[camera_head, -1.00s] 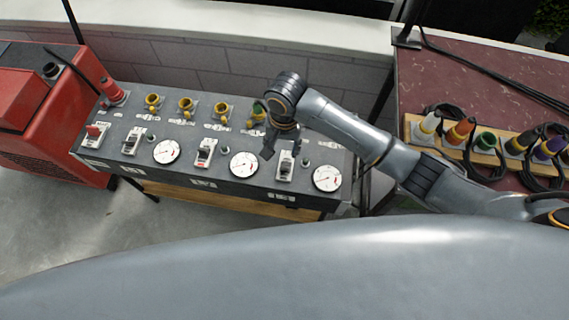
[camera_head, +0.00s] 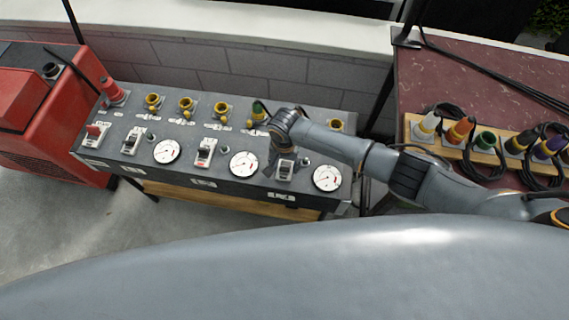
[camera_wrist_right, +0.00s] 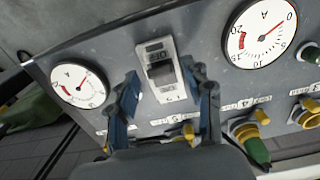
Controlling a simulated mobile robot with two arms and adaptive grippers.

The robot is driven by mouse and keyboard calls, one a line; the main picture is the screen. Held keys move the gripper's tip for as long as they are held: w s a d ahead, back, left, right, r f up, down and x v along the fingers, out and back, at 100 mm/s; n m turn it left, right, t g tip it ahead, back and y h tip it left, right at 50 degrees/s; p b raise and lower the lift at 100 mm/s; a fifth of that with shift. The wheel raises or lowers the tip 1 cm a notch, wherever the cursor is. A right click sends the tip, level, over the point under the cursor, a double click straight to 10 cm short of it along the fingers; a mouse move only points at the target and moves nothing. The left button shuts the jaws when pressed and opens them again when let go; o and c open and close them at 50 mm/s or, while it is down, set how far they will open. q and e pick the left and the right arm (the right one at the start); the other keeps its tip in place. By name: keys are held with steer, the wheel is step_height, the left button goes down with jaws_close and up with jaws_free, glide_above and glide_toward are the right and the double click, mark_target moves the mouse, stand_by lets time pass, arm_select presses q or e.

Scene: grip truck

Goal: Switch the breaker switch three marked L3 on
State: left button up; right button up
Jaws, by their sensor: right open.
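A white breaker (camera_head: 285,171) with a dark switch lever sits near the right end of the dark panel (camera_head: 230,118). In the right wrist view, the breaker (camera_wrist_right: 158,66) lies between and beyond the two blue-grey fingers. Its lettering is too small to read surely, so I cannot confirm the L3 mark or the lever's position. My right gripper (camera_head: 277,165) is over this breaker, partly hiding it. In the right wrist view, the gripper (camera_wrist_right: 165,92) is open, fingers spread to either side of the breaker, with nothing held. My left gripper is out of view.
Round white gauges stand left (camera_head: 243,164) and right (camera_head: 327,178) of the breaker. Other breakers (camera_head: 205,152) are farther left. Yellow sockets (camera_head: 186,104) line the panel's back. A red machine (camera_head: 40,115) is at left; a maroon table (camera_head: 480,85) with coloured plugs is at right.

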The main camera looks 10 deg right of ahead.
steer(key=shift+f, duration=0.25)
jaws_close()
